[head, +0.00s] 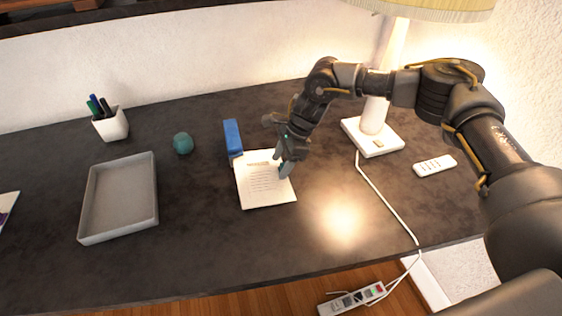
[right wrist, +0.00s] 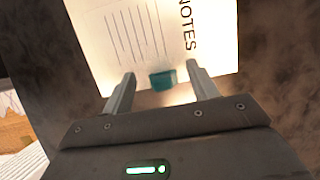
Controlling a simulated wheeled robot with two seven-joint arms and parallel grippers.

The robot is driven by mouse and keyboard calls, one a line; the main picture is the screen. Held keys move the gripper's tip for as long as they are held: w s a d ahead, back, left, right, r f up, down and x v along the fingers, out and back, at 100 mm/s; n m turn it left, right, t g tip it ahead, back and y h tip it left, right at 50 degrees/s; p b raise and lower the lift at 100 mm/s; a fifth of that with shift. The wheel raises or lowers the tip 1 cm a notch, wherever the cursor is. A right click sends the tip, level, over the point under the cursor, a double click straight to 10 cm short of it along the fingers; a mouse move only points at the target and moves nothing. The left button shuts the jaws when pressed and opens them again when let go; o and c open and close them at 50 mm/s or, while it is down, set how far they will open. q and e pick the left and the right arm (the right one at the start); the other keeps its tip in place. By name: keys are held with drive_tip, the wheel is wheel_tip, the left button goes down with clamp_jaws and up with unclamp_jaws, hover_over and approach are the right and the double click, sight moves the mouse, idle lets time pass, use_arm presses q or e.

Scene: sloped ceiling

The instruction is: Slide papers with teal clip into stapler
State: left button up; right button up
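The white papers (head: 262,192) lie flat on the dark desk and show printed lines. Their upper left corner is at the near end of the blue stapler (head: 232,136); I cannot tell whether it is inside. My right gripper (head: 283,166) is low over the right side of the papers. In the right wrist view the papers (right wrist: 120,35) read "NOTES", and the teal clip (right wrist: 162,79) on their edge sits between my two open fingers (right wrist: 163,72), with gaps on both sides. The clip is hidden in the head view. My left gripper is not in view.
A grey tray (head: 84,220), a teal ball (head: 183,143) and a white pen cup (head: 112,125) stand to the left. A lamp (head: 372,137) with its cord and a white remote (head: 435,165) are on the right. The desk in front of the papers is clear.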

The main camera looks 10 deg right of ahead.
drive_tip(key=shift+r, duration=0.1)
drive_tip(key=shift+d+r, duration=0.15)
drive_tip(key=shift+r, duration=0.15)
use_arm(q)
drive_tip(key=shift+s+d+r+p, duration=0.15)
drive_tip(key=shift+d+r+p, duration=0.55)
drive_tip(key=shift+p, duration=0.2)
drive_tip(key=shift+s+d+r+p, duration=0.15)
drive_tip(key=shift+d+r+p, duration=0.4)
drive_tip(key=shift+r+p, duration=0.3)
use_arm(e)
drive_tip(key=v, duration=0.6)
drive_tip(key=shift+r, duration=0.3)
drive_tip(key=shift+d, duration=0.15)
